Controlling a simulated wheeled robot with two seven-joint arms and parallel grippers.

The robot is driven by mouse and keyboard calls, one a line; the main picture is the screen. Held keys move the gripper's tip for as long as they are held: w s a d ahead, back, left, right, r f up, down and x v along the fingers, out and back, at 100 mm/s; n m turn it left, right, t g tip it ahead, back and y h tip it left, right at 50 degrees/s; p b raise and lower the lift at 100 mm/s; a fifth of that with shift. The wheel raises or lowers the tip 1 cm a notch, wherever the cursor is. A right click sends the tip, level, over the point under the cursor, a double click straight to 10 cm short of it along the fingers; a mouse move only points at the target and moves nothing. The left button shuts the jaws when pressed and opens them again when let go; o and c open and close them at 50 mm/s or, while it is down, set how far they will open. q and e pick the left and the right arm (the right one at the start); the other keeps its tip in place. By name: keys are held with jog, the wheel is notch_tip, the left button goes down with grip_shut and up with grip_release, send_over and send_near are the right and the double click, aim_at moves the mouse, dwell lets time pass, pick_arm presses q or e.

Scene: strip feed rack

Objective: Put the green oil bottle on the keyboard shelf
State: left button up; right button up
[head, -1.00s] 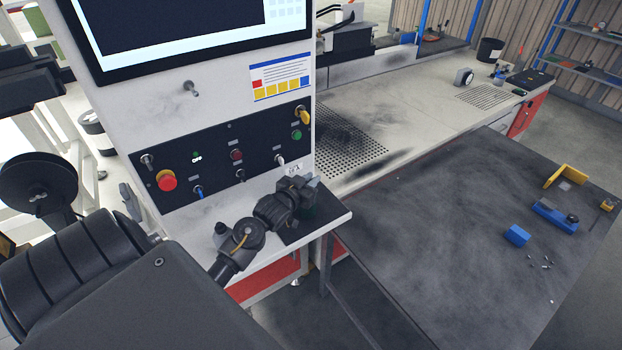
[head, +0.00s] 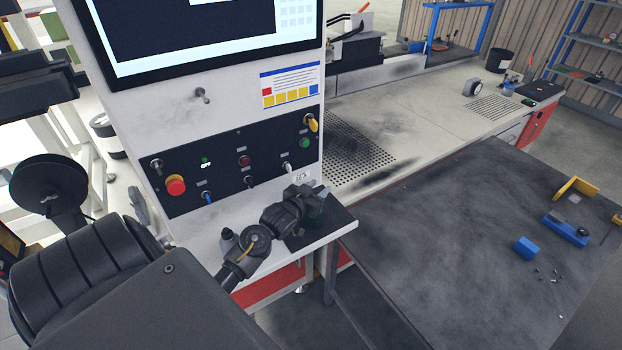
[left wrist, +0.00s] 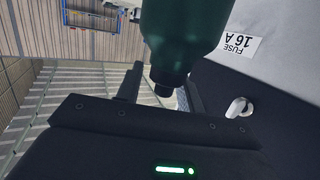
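The dark green oil bottle (left wrist: 183,35) fills the upper middle of the left wrist view, its narrow dark cap towards my gripper. My left gripper (left wrist: 160,88) has one finger on each side of the cap, with a visible gap to the finger on the left; it looks open. In the head view my left gripper (head: 312,205) is over the keyboard shelf (head: 280,258), a white ledge with a dark pad under the control panel. It mostly hides the bottle there; I cannot tell whether the bottle's base touches the shelf. My right gripper is not in view.
The control panel (head: 225,180) with switches and a red emergency button (head: 175,185) rises right behind the shelf. A dark table (head: 450,240) stands to the right, with a blue block (head: 525,247) and small parts. A perforated bench lies behind it.

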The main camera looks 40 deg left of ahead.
pick_arm(q)
jog(key=b+v, duration=0.2)
jog(key=v, duration=1)
